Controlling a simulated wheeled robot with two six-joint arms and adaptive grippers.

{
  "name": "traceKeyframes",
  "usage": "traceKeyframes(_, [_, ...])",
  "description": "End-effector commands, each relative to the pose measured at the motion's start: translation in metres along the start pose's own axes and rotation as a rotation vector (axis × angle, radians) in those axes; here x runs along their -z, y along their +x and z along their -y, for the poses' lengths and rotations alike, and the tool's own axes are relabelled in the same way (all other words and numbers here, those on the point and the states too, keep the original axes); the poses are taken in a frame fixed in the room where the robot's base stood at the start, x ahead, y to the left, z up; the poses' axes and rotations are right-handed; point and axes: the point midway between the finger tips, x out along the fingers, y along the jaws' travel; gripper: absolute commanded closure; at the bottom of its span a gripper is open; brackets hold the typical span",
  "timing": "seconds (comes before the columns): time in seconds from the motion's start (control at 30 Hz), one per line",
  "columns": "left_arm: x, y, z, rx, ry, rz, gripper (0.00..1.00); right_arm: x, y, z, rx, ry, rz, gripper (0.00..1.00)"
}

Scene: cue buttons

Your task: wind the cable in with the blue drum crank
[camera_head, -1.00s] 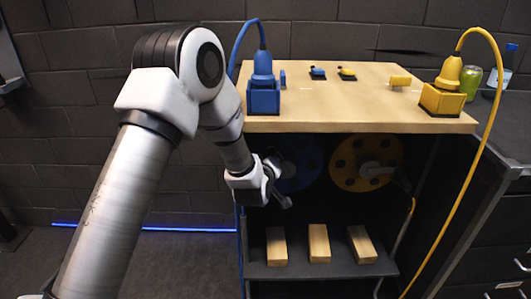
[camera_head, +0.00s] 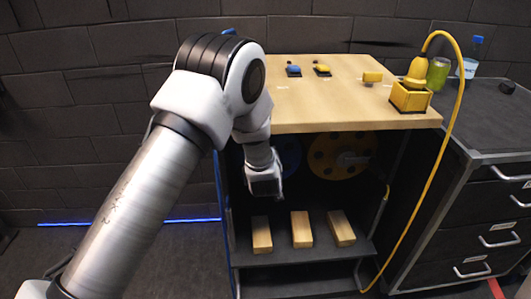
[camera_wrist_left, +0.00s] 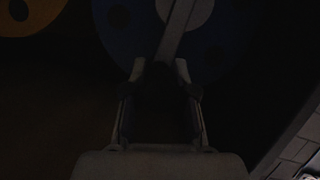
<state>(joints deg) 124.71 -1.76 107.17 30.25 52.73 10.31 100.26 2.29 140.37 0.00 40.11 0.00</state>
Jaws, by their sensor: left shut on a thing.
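The blue drum (camera_head: 290,153) hangs under the bench top in the head view, largely hidden by my left arm. In the dark wrist view the blue drum (camera_wrist_left: 120,38) fills the upper middle, with a grey crank arm (camera_wrist_left: 178,28) running down from its hub. My left gripper (camera_wrist_left: 160,68) is shut on the crank at the lower end of this arm; the held part is too dark to make out. In the head view my left gripper (camera_head: 268,190) is below and left of the drum's visible part. My right gripper is out of view.
A yellow drum (camera_head: 325,160) hangs to the right, its yellow cable (camera_head: 447,150) looping beside the bench. Several wooden blocks (camera_head: 301,229) lie on the lower shelf. A yellow socket box (camera_head: 409,97) stands on the bench top (camera_head: 330,105). A drawer cabinet (camera_head: 490,130) stands right.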

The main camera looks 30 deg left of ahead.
Motion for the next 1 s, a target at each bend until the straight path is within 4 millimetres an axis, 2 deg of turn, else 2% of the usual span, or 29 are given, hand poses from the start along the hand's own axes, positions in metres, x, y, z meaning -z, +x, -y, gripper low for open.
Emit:
traceKeyframes(0.27, [0.0,0.0,-0.002,-0.005,0.001,-0.001,1.0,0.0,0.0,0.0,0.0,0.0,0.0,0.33])
traceKeyframes(0.3, [0.0,0.0,-0.002,-0.005,0.0,-0.001,0.59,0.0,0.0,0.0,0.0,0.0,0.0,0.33])
traceKeyframes(0.33, [0.0,0.0,-0.002,-0.004,0.0,0.0,0.49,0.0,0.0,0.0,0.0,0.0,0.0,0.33])
traceKeyframes(0.63, [-0.001,-0.001,0.0,-0.001,0.0,0.001,0.48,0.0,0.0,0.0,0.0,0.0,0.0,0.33])
traceKeyframes(0.73, [-0.001,-0.008,-0.001,-0.003,0.001,0.002,0.48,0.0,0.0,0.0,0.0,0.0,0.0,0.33])
traceKeyframes(0.87, [-0.001,-0.032,-0.002,-0.003,0.004,0.002,0.48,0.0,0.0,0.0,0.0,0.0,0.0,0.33])
traceKeyframes(1.0, [-0.001,-0.07,-0.003,-0.005,0.007,0.001,0.48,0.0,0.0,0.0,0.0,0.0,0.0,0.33])
